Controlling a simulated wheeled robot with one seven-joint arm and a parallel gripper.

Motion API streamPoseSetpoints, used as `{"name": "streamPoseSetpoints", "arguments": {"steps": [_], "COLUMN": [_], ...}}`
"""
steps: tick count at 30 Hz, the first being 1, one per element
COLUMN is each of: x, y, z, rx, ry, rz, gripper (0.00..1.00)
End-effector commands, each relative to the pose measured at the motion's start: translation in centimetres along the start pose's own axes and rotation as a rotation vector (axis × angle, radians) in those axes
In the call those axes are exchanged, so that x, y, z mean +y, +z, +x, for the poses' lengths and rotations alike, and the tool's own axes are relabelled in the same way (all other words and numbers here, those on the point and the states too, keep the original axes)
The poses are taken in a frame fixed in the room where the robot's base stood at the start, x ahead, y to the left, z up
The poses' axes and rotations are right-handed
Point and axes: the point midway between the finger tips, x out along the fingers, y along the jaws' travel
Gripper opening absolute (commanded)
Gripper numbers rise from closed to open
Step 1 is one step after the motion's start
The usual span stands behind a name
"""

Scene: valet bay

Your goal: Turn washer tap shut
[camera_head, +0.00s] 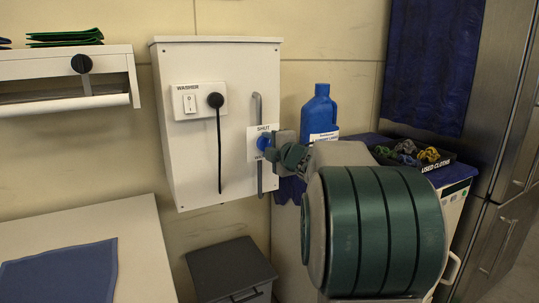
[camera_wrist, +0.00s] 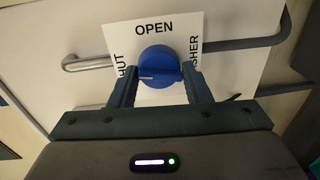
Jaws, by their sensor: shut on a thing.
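The washer tap is a round blue knob (camera_wrist: 159,64) on a white label plate (camera_wrist: 150,30) marked OPEN, with SHUT on the left and WASHER on the right partly covered. A short white line on the knob points left, toward the SHUT side. My gripper (camera_wrist: 160,82) is shut on the knob, one finger on each side. In the head view the knob (camera_head: 263,142) sits on the front of a white wall cabinet (camera_head: 185,155), with SHUT above it. My gripper (camera_head: 277,150) reaches it from the right and hides part of the plate.
A grey pipe (camera_head: 258,108) runs behind the plate. A socket and switch panel (camera_head: 190,101) with a black plug is left of it. A blue bottle (camera_head: 319,108) and a tray of used cloths (camera_head: 413,155) stand behind my arm. A grey bin (camera_head: 230,268) is below.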

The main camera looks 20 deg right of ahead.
Motion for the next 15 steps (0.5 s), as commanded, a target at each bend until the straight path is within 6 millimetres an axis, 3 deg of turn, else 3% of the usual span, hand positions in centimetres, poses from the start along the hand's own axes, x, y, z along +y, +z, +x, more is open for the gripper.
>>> {"name": "streamPoseSetpoints", "arguments": {"steps": [15], "x": [0.24], "y": [-0.13], "z": [-0.01], "rx": [-0.018], "ry": [0.002], "rz": [-0.215], "gripper": [0.21]}}
